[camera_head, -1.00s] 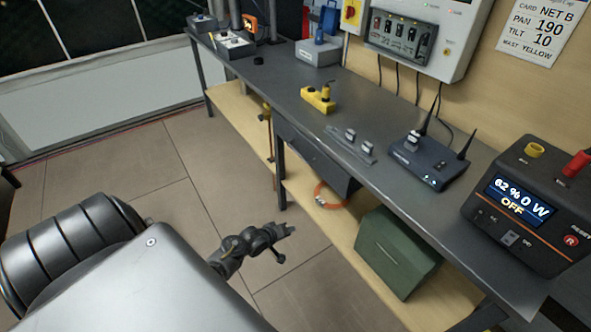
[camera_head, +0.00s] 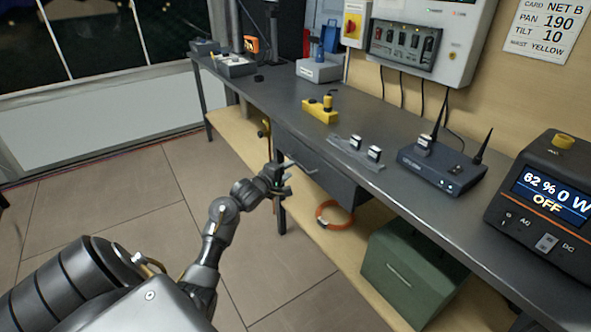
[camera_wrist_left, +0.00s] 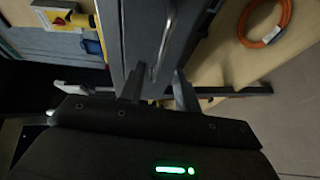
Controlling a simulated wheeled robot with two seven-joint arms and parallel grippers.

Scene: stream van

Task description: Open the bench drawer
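The bench drawer (camera_head: 325,178) is a dark grey box under the front edge of the workbench, and its front looks flush with the bench. Its thin metal handle (camera_head: 302,167) stands out from the front. My left gripper (camera_head: 282,182) is close to the handle's near-left end. In the left wrist view, the two fingers (camera_wrist_left: 158,90) are apart, with the lower end of the handle (camera_wrist_left: 160,52) between or just ahead of them. I cannot tell whether they touch it. My right gripper is in neither view.
The grey bench top (camera_head: 285,100) carries a yellow device (camera_head: 320,112), a router (camera_head: 440,168) and a power unit (camera_head: 545,195). Below, an orange cable coil (camera_head: 333,216) and a green box (camera_head: 400,275) sit on the wooden shelf. The floor left of the bench is clear.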

